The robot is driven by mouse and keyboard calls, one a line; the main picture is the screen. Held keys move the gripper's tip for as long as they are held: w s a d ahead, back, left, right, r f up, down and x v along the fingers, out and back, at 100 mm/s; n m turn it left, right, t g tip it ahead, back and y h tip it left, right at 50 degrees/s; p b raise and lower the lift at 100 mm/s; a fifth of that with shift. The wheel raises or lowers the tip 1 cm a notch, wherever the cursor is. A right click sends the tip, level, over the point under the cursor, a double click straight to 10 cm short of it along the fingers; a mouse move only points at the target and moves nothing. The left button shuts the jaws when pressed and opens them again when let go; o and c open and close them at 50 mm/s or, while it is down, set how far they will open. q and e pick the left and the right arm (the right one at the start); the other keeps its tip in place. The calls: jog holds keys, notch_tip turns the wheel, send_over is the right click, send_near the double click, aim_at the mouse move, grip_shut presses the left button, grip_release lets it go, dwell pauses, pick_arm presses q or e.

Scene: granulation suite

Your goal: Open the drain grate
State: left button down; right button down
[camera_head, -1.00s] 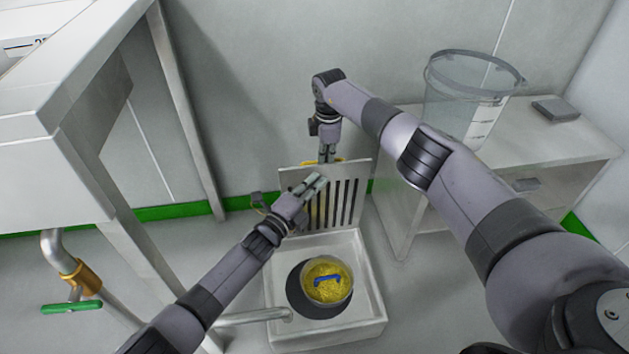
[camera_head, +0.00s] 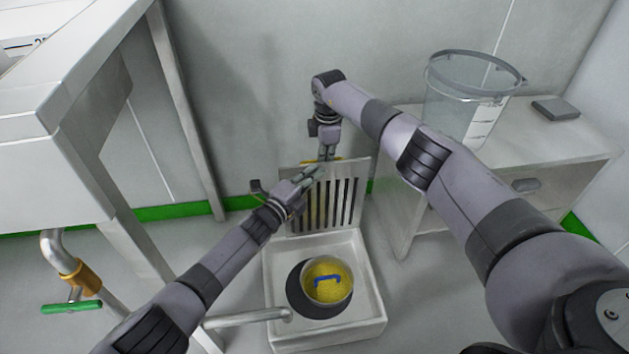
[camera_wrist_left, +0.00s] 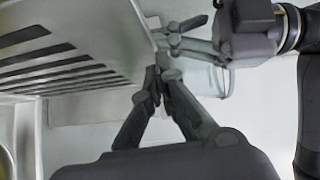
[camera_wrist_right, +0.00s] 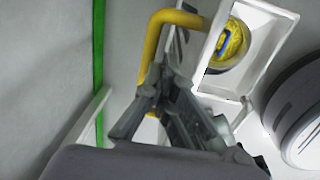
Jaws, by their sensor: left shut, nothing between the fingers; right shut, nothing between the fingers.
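The slotted drain grate (camera_head: 345,207) stands upright at the back edge of the white drain basin (camera_head: 375,318), swung up from it. Inside the basin is a round yellow strainer (camera_head: 340,290) with a blue handle (camera_head: 327,281). My left gripper (camera_head: 314,172) is shut and empty at the grate's upper left; the left wrist view shows the slotted grate (camera_wrist_left: 60,65) beside its closed fingers (camera_wrist_left: 160,80). My right gripper (camera_head: 327,158) is shut and empty at the grate's top edge. In the right wrist view its fingers (camera_wrist_right: 163,80) are beside a yellow handle (camera_wrist_right: 148,60); whether they touch is unclear.
A steel bench (camera_head: 60,180) stands at the left, with a pipe and green-handled valve (camera_head: 72,307) beneath. A drain pipe (camera_head: 245,318) ends over the basin. At the right, a cabinet (camera_head: 540,150) bears a clear bucket (camera_head: 450,110). The wall is close behind.

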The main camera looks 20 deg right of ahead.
jog(key=shift+s+a+f, duration=0.1)
jog(key=shift+s+f, duration=0.05)
jog(key=shift+f, duration=0.45)
jog(key=shift+s+a+f, duration=0.1)
jog(key=shift+f, duration=0.5)
pick_arm(q)
jog(key=shift+w+a+f, duration=0.1)
jog(key=shift+w+f, duration=0.1)
jog(key=shift+f, duration=0.2)
pick_arm(e)
jog(key=shift+d+r, duration=0.1)
jog(key=c, duration=2.3)
grip_release()
